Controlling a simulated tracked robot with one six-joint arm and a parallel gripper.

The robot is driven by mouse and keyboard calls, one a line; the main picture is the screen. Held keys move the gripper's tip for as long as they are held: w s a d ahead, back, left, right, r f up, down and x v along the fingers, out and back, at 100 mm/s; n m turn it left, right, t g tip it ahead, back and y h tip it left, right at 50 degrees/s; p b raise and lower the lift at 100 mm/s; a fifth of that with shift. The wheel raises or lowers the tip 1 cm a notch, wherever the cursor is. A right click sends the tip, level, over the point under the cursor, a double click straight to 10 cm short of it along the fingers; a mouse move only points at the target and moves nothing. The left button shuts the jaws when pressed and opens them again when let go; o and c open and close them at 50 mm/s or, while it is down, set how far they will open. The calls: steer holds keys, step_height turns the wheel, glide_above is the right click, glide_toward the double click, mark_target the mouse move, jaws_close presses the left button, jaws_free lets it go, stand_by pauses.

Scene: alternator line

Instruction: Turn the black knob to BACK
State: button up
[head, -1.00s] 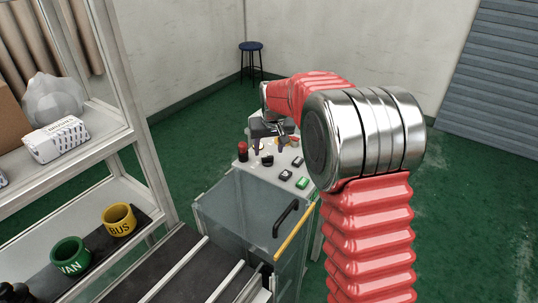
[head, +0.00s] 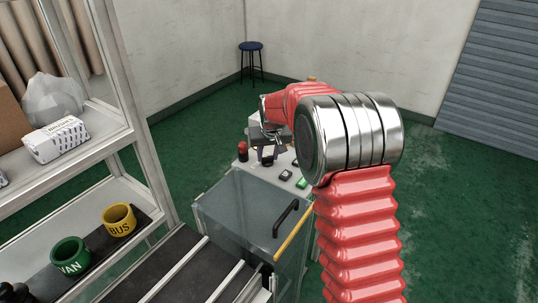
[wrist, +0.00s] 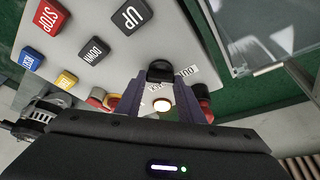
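The black knob (wrist: 160,69) is on the grey control panel (wrist: 100,78), close in front of the fingertips in the wrist view. It also shows in the head view (head: 267,158), below my gripper (head: 272,138). In the wrist view my gripper (wrist: 160,88) is open, its two dark fingers apart with the knob lying between and just beyond their tips. I cannot tell whether they touch it. White labels beside the knob are partly hidden and too small to read surely, so its setting is unclear.
The panel carries a red STOP button (wrist: 46,15), black UP (wrist: 131,16) and DOWN (wrist: 95,51) buttons, and blue (wrist: 31,58) and yellow (wrist: 66,80) ones. A round lit button (wrist: 162,105) sits between the fingers. A clear guard box (head: 245,215) stands before the panel.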

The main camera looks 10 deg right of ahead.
steer(key=c, duration=0.4)
steer(key=shift+d, duration=0.2)
steer(key=shift+c, duration=0.6)
steer(key=shift+a, duration=0.15)
